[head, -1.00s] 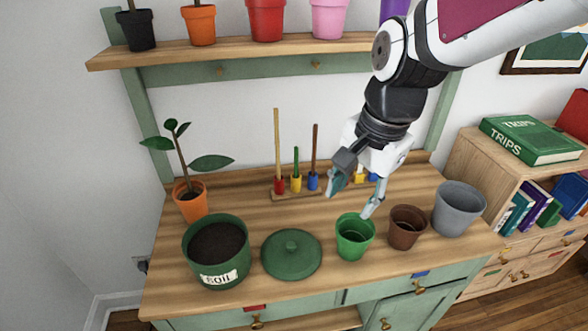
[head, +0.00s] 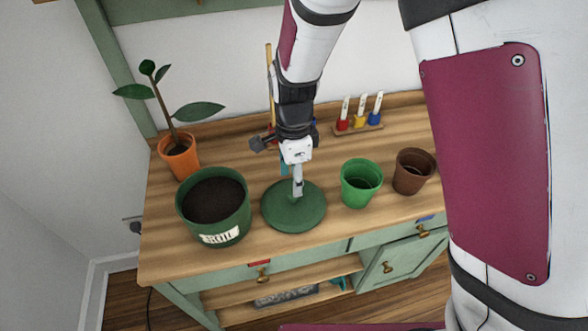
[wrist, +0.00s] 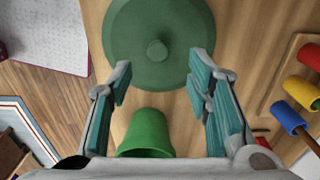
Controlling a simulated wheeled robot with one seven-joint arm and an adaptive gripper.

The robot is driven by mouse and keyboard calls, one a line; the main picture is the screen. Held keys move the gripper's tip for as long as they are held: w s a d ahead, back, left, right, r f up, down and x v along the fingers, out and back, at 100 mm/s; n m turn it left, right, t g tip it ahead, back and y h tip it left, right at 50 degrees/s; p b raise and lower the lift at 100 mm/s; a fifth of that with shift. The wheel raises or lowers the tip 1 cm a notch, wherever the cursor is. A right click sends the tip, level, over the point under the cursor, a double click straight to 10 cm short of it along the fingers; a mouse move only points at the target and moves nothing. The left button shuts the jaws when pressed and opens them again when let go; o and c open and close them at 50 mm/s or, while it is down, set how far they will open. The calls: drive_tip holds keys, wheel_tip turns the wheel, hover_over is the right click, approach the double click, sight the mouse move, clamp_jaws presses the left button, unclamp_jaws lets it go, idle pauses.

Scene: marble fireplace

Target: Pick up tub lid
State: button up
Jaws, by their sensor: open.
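The tub lid (head: 290,212) is a round dark green disc lying flat on the wooden bench, between the soil tub (head: 214,205) and a bright green pot (head: 361,183). In the wrist view the lid (wrist: 185,30) fills the top middle, with its small round knob (wrist: 157,50) showing. In the head view my gripper hides the knob. My gripper (head: 291,180) is over the lid, pointing down. In the wrist view my gripper (wrist: 160,80) is open and empty, its teal-padded fingers spread wide, with the knob ahead between them. I see no contact with the lid.
A brown pot (head: 412,171) stands right of the green pot. An orange pot with a plant (head: 180,157) is at the back left. A rack of red, yellow and blue tools (head: 360,127) stands at the back. The green pot (wrist: 147,133) shows between my fingers in the wrist view.

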sight(293, 200)
drive_tip(key=shift+s+f+b, duration=0.15)
drive_tip(key=shift+f+b, duration=0.35)
drive_tip(key=shift+f, duration=3)
clamp_jaws()
